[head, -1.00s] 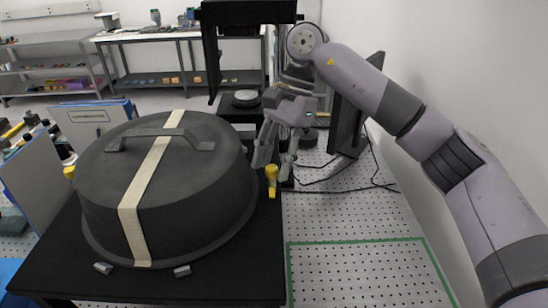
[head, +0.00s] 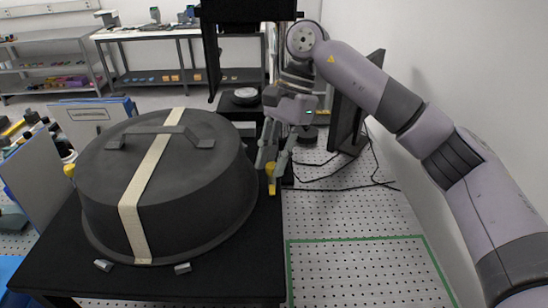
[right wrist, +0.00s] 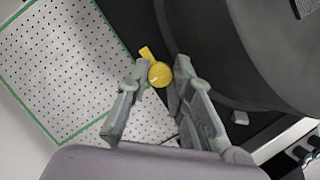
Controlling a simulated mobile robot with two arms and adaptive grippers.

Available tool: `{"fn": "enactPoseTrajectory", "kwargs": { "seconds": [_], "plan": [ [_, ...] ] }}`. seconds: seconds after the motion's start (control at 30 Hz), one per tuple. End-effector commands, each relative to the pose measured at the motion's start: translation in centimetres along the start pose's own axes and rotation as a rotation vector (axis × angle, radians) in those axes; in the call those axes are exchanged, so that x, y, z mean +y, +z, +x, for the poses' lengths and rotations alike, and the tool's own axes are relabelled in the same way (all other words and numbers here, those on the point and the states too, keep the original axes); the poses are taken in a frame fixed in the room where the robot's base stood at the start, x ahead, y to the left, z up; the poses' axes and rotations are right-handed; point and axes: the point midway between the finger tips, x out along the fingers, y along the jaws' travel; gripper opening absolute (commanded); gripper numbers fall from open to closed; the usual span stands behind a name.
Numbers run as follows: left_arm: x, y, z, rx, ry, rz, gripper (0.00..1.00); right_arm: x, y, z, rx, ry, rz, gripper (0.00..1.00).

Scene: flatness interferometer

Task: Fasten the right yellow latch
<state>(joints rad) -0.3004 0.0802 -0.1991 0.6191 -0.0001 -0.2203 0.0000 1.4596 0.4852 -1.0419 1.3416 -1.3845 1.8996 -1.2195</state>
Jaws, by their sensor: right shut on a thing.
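The right yellow latch (head: 271,186) stands at the right edge of the black base, beside the large dark round cover (head: 110,170). My right gripper (head: 269,168) reaches down to it from behind, its fingers shut on the latch's upper part. In the right wrist view the latch's round yellow top (right wrist: 159,74) sits between the two grey fingertips (right wrist: 160,82), with a yellow tab sticking out past them. The fingers partly hide the latch in the head view. The left yellow latch (head: 69,170) shows a little at the cover's left side. My left gripper is not in view.
A cream strap (head: 150,185) runs over the cover and its handle. A dark monitor (head: 358,110) and cables stand behind right. The perforated bench top with a green outline (head: 355,238) is clear. A black upright frame (head: 210,55) stands behind the gripper.

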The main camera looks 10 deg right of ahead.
Motion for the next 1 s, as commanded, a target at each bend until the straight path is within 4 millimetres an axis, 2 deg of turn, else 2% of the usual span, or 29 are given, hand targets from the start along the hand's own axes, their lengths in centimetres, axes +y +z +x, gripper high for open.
{"fn": "enactPoseTrajectory", "kwargs": {
  "seconds": [0.37, 1.0],
  "plan": [
    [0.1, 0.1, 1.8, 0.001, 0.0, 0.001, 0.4, 0.1, -0.1, 0.3, 0.001, -0.044, 0.095, 0.0],
    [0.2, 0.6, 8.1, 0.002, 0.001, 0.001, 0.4, 0.4, 0.0, 0.4, 0.0, -0.264, 0.622, 0.0]
  ]
}}
